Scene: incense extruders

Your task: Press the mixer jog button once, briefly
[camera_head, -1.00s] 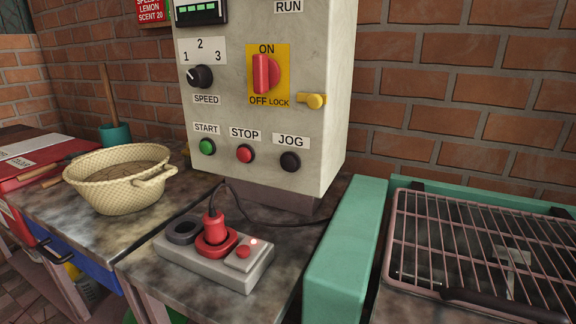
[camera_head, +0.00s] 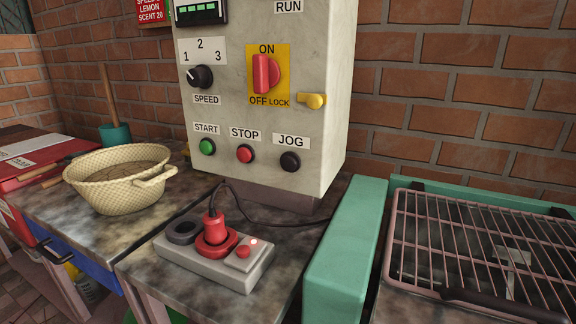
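The jog button (camera_head: 290,161) is a round black button at the lower right of the grey control box (camera_head: 325,110), under a white JOG label (camera_head: 291,140). The red stop button (camera_head: 245,154) and the green start button (camera_head: 208,147) sit to its left in the same row. Above are the black speed knob (camera_head: 200,77) and the red ON/OFF switch (camera_head: 265,73) on a yellow plate. Nothing touches the jog button. Neither of my grippers shows in the head view.
A woven basket (camera_head: 115,195) stands left. A green-framed wire rack (camera_head: 480,235) stands right. The space before the buttons is free.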

